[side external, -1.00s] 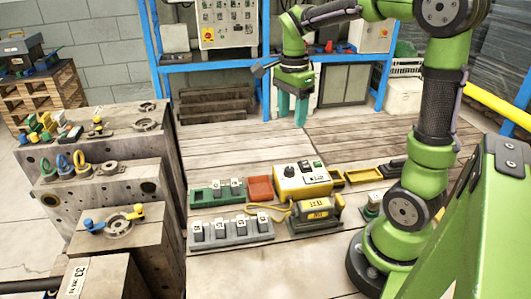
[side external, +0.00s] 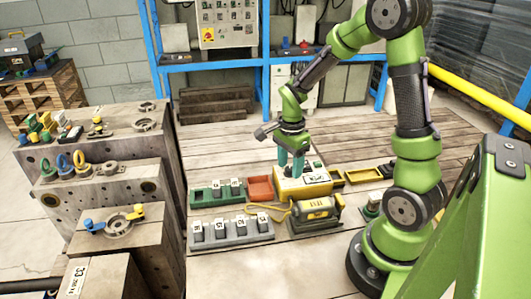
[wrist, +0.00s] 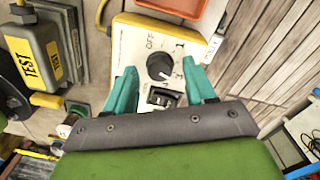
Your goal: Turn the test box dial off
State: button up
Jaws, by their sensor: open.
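The test box (side external: 290,187) is yellow with a pale top panel and stands on the wooden floor. In the wrist view its dial (wrist: 160,66) is a round black knob with a white pointer line toward its lower right. "OFF" is printed above the dial, with numbers around it. A black rocker switch (wrist: 163,97) sits below it. My gripper (side external: 291,172) is over the test box.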

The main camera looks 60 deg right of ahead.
grip_shut()
dwell(0.3)
jog(key=shift+n, duration=0.3)
jog(key=n, duration=0.5)
jog(key=shift+n, duration=0.3)
jog(key=n, duration=1.1)
jog(key=shift+n, duration=0.3)
jog(key=n, duration=0.6)
jog(key=shift+r, duration=0.1)
